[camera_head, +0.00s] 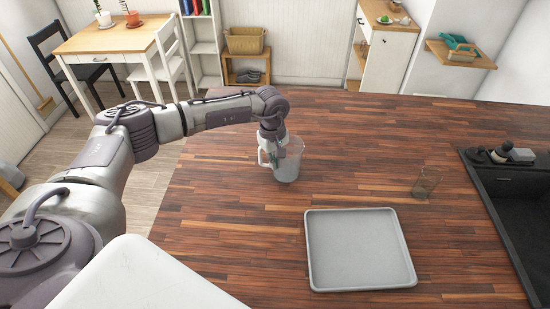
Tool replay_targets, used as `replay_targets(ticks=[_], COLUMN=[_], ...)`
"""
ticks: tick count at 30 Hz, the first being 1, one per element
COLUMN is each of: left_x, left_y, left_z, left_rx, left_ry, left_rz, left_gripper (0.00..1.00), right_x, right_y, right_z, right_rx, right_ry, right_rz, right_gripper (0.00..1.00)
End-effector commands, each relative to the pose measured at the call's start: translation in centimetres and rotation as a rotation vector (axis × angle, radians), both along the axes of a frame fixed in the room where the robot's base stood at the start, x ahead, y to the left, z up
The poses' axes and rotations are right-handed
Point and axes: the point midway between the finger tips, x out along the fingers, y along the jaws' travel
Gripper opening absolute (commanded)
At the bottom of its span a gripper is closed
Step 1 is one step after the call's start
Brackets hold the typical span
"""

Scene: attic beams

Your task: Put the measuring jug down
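The measuring jug (289,168) is clear and upright, over the wooden countertop left of the picture's upper middle. Its handle side faces left. My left gripper (271,152) reaches down from above at the jug's left side and appears closed on it by the handle. The fingertips are small and partly mixed with the clear wall. I cannot tell whether the jug's base touches the wood or hangs slightly above it. My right gripper is not in view.
A grey tray (358,250) lies on the countertop (230,220) in front and to the right of the jug. A clear glass (424,183) stands farther right, near the dark sink (512,205). The wood between jug and glass is clear.

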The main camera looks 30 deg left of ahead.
Motion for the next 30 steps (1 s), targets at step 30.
replay_targets(ticks=[30], left_x=[-0.1], left_y=[0.1], left_z=[4.9], left_rx=[-0.001], left_ry=[-0.007], left_rz=[-0.001], left_gripper=[0.31], right_x=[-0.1], right_y=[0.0], right_z=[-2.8], right_rx=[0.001], right_ry=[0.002], right_rz=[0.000], right_gripper=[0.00])
